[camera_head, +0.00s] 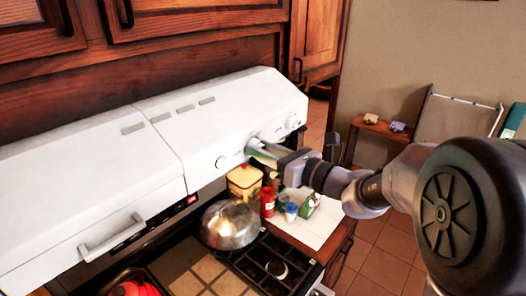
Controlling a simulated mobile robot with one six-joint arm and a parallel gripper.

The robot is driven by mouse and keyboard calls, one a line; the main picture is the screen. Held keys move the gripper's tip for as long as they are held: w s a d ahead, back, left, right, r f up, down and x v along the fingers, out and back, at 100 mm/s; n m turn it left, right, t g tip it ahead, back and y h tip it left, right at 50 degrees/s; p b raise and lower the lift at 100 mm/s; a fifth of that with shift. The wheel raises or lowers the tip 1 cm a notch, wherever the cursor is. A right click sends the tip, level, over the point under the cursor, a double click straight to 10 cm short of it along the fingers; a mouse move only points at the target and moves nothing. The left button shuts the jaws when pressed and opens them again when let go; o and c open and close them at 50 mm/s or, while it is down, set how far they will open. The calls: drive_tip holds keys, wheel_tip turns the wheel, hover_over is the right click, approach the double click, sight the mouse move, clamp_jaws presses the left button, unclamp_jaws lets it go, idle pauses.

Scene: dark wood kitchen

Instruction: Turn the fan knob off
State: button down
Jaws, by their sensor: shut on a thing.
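The white range hood (180,135) spans the picture below the dark wood cabinets. My gripper (262,151) reaches in from the right and is shut on a white knob (252,146) between those two. The fingers cover much of this knob, so its turned position cannot be read. I cannot tell from labels which control is the fan's.
Below the hood are a metal pot (230,226), a yellow canister with a red lid (244,180) and a red bottle (267,201). A white hood handle (112,236) juts out at lower left. A small wooden shelf (382,129) stands at the right wall.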

drive_tip(key=n+b, duration=1.9)
drive_tip(key=b, duration=0.9)
drive_tip(key=shift+n, duration=0.4)
drive_tip(key=c, duration=1.1)
unclamp_jaws()
drive_tip(key=shift+o, duration=0.2)
drive_tip(key=shift+d, duration=0.1)
